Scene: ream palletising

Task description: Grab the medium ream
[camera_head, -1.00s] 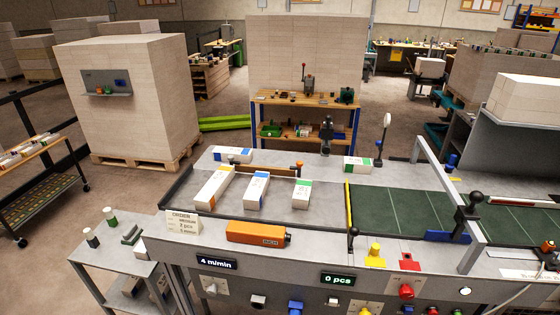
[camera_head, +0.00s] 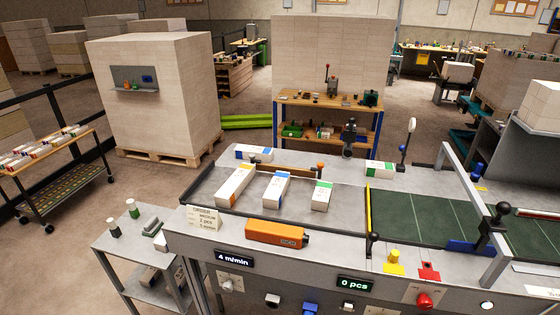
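Three white reams lie side by side on the grey table. The one with an orange-yellow band (camera_head: 235,186) is the longest. The blue-banded ream (camera_head: 276,187) in the middle is of middle length, and the green-banded ream (camera_head: 321,195) on the right is the shortest. Another blue-marked ream (camera_head: 253,153) lies at the back left, and a green-marked ream (camera_head: 379,169) at the back right. An order card (camera_head: 204,218) at the table's left front appears to read medium. Neither of my grippers is in view.
An orange box-shaped tool (camera_head: 276,234) lies at the table's front edge. A yellow bar (camera_head: 368,207) separates the grey surface from the green belt (camera_head: 420,215). A small side table (camera_head: 133,243) and a cart (camera_head: 67,178) stand left. Floor is open between cart and table.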

